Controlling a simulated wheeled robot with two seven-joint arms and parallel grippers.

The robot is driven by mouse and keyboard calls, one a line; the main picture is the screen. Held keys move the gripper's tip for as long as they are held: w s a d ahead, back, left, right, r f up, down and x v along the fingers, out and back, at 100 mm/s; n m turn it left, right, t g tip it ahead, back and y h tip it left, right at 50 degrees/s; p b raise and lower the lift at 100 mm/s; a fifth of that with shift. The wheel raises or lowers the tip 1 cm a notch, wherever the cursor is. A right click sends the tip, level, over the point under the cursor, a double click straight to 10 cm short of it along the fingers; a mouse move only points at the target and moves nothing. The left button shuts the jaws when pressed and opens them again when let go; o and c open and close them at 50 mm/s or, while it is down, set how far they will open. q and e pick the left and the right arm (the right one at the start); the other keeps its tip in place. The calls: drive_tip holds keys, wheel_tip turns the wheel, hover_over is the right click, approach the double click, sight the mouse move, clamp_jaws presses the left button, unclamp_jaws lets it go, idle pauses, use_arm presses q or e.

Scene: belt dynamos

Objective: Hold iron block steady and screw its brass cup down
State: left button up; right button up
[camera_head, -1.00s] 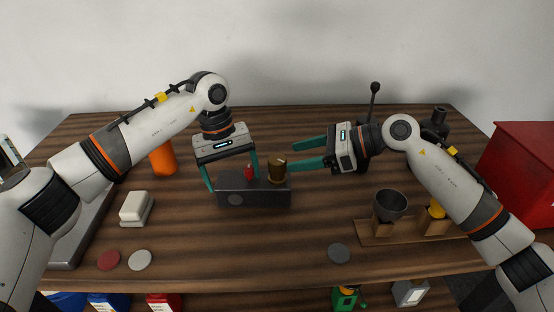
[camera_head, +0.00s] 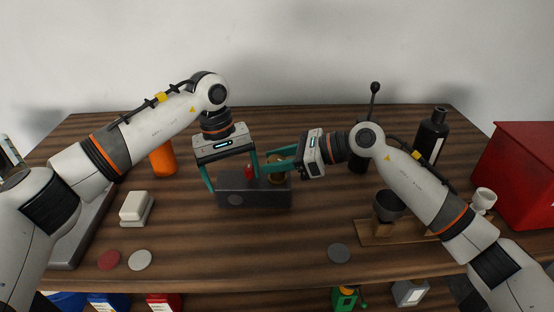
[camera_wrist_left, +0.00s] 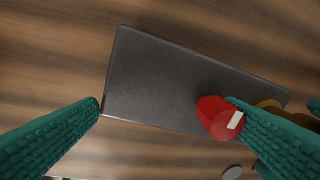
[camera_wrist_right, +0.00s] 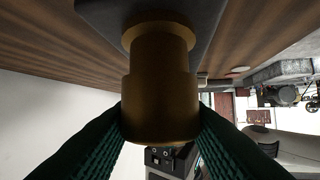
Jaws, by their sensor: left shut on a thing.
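The dark grey iron block (camera_head: 262,195) lies on the table, long side left to right; it also shows in the left wrist view (camera_wrist_left: 160,80). My left gripper (camera_head: 232,175) reaches down from above and is shut on the block. A red knob (camera_head: 249,172) stands on the block beside its right finger; it is larger in the left wrist view (camera_wrist_left: 215,118). The brass cup (camera_wrist_right: 160,90) stands upright on the block's right end. My right gripper (camera_head: 280,160) comes from the right, its fingers on both sides of the cup. Whether they press on it cannot be told.
An orange cylinder (camera_head: 162,160) stands behind left. A white block (camera_head: 137,207) and flat discs (camera_head: 140,260) lie front left. A wooden stand with a dark cup (camera_head: 389,205), a black bottle (camera_head: 432,135) and a red box (camera_head: 515,180) are at right.

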drive_tip(key=shift+f+m+t+h, duration=0.1)
drive_tip(key=shift+m+t+h, duration=0.5)
drive_tip(key=shift+m+t, duration=1.1)
drive_tip(key=o, duration=1)
drive_tip(key=shift+d, duration=0.1)
drive_tip(key=v, duration=1.2)
drive_tip(key=shift+s, duration=0.15)
